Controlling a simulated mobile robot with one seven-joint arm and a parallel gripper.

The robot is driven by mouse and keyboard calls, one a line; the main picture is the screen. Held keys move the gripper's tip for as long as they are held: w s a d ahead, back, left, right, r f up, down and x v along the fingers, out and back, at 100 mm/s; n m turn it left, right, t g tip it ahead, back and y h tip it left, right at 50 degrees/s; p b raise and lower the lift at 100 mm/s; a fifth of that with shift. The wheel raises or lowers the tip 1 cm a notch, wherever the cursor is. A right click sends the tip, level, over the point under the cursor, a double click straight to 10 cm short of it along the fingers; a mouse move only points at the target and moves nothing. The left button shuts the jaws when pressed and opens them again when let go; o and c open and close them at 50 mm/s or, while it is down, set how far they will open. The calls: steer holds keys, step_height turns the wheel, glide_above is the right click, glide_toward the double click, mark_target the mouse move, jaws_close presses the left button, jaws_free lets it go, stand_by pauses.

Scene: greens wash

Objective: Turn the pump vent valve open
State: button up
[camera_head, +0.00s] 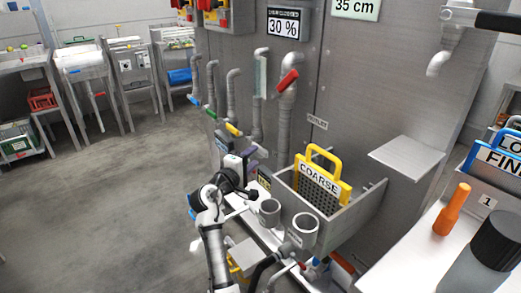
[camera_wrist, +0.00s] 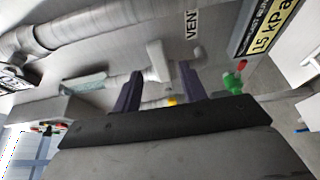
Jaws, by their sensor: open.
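In the wrist view, the label VENT (camera_wrist: 190,22) sits on a grey panel above a grey pipe fitting (camera_wrist: 155,60). My gripper (camera_wrist: 160,82) is open, with its two purple fingers apart on either side of the fitting's lower part; contact cannot be told. A small yellow piece (camera_wrist: 171,101) shows low between the fingers, partly hidden by the gripper body. A green fitting with a red tip (camera_wrist: 234,80) lies right of the right finger. Which piece is the vent valve's handle is unclear. In the head view, my gripper (camera_head: 250,158) is beside the steel cabinet, left of the basin.
A yellow-handled COARSE basket (camera_head: 320,184) stands in a metal basin (camera_head: 355,222). Grey cups (camera_head: 306,226) are close to my arm. Pipes with coloured handles (camera_head: 289,80) run down the cabinet. The floor at left is clear.

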mark_target(259, 152)
steer(key=shift+x, duration=2.75)
jaws_close()
